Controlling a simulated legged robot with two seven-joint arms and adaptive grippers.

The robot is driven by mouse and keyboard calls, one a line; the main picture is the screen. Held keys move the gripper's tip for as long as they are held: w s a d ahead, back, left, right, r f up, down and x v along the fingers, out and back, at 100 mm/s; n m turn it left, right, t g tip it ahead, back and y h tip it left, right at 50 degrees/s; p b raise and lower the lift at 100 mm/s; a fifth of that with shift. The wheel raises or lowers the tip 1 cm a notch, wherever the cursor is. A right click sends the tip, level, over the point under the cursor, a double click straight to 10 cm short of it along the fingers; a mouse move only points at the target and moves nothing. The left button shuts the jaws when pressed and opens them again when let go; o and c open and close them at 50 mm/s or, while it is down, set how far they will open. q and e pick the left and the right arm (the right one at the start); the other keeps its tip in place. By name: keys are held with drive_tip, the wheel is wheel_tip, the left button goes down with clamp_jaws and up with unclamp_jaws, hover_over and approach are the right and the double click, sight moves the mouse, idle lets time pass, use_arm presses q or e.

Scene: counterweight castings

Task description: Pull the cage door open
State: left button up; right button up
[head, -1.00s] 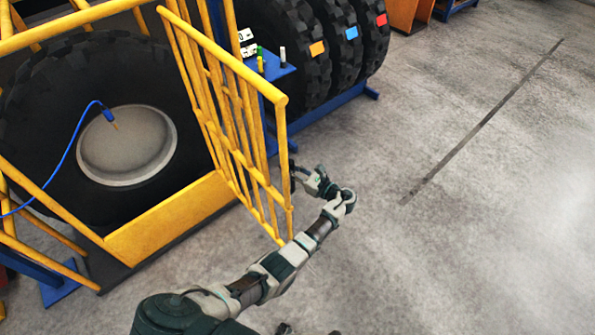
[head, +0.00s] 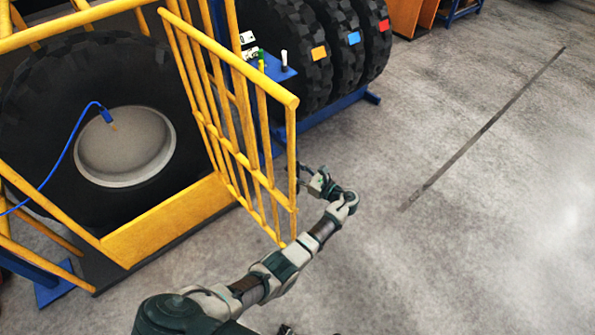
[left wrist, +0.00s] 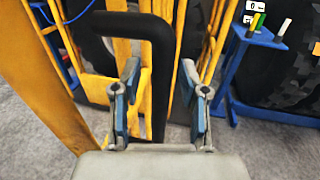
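The yellow barred cage door (head: 240,140) stands ajar, swung out from the cage frame (head: 165,222). My left gripper (head: 312,182) is at the outer side of the door's free edge, small and partly hidden in the head view. In the left wrist view, a black bent handle (left wrist: 159,85) runs down between the two fingers of my left gripper (left wrist: 163,105). The fingers stand apart, with a gap showing on each side of the handle. The yellow door bars (left wrist: 185,60) are behind it.
A large tyre with a grey hub (head: 125,146) stands inside the cage, with a blue hose (head: 62,160) at the hub. Several tyres (head: 330,45) stand on a blue rack behind the door. The concrete floor (head: 460,220) to the right is clear.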

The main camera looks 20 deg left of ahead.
use_arm(q)
drive_tip(key=v, duration=1.2)
drive_tip(key=shift+f, duration=0.15)
